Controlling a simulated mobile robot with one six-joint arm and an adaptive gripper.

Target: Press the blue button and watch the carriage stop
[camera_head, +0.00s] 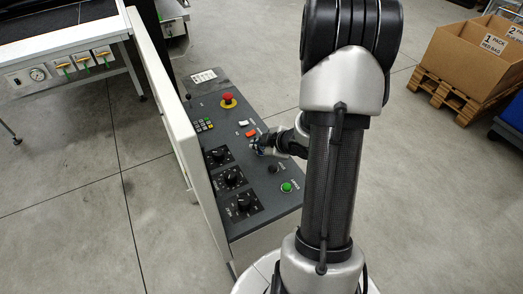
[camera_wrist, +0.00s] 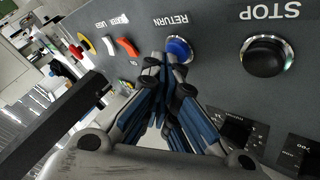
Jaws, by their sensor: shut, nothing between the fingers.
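The blue button (camera_wrist: 180,48) sits on the dark panel under an upside-down RETURN label in the wrist view. In the head view my gripper mostly hides it. My gripper (camera_wrist: 163,62) is shut and empty, its fingertips right at the near-left edge of the blue button; I cannot tell whether they touch it. In the head view my gripper (camera_head: 262,149) is low over the right part of the control panel (camera_head: 262,203). I cannot make out the carriage in either view.
A black STOP button (camera_wrist: 265,57) lies right of the blue one in the wrist view. The panel also has a red mushroom button (camera_head: 229,99), an orange switch (camera_head: 250,133), a green button (camera_head: 287,187) and dials. A cardboard box (camera_head: 475,60) stands far right.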

